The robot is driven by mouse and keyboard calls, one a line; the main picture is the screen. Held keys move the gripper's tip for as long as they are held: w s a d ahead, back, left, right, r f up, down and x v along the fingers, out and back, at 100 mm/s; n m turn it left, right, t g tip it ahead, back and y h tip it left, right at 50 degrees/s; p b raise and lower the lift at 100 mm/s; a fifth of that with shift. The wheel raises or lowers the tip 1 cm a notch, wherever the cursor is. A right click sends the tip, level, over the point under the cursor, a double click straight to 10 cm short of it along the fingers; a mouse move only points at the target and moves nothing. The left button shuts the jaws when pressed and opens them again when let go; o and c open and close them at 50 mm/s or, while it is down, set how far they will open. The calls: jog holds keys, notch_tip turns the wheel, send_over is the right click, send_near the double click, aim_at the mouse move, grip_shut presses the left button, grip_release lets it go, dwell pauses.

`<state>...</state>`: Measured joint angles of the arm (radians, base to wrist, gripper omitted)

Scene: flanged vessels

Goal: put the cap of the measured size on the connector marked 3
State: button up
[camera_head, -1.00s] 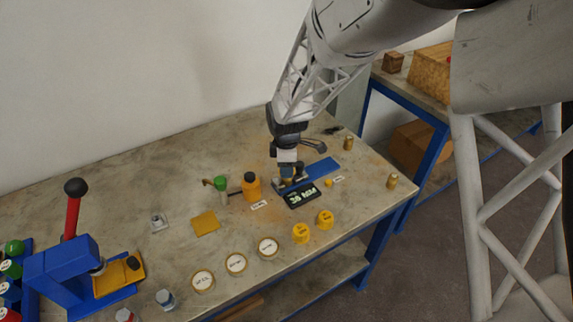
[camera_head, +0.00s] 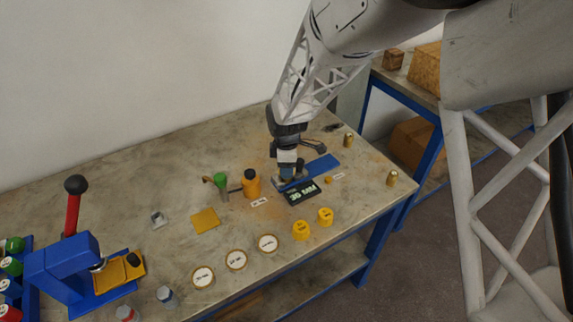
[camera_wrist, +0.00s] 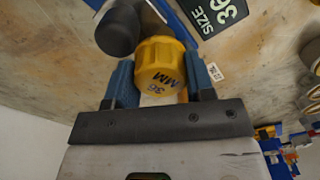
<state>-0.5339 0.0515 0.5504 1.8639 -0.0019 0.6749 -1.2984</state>
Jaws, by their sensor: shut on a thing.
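My gripper (camera_wrist: 161,85) is shut on a yellow cap (camera_wrist: 160,62) marked 36 MM, between its blue fingers. In the head view my gripper (camera_head: 286,180) is low over the blue board (camera_head: 321,167), and the held cap cannot be made out. The dark size display (camera_head: 300,193) stands in front of the board; in the wrist view the display (camera_wrist: 218,12) reads SIZE 36. Two other yellow caps (camera_head: 301,231) (camera_head: 326,217) stand on the table. Small white labels (camera_head: 259,202) (camera_head: 339,176) lie there, too small to read. I cannot tell which connector is marked 3.
An orange bottle (camera_head: 251,184) and a green-topped item (camera_head: 221,184) stand left of my gripper. Several round white-labelled pieces (camera_head: 236,260) line the front edge. A blue press with a red lever (camera_head: 73,215) is at left. Brass pieces (camera_head: 392,178) (camera_head: 348,140) are at right.

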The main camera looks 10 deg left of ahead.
jog(key=o, duration=1)
jog(key=shift+r, duration=3.9)
jog(key=shift+d, duration=0.1)
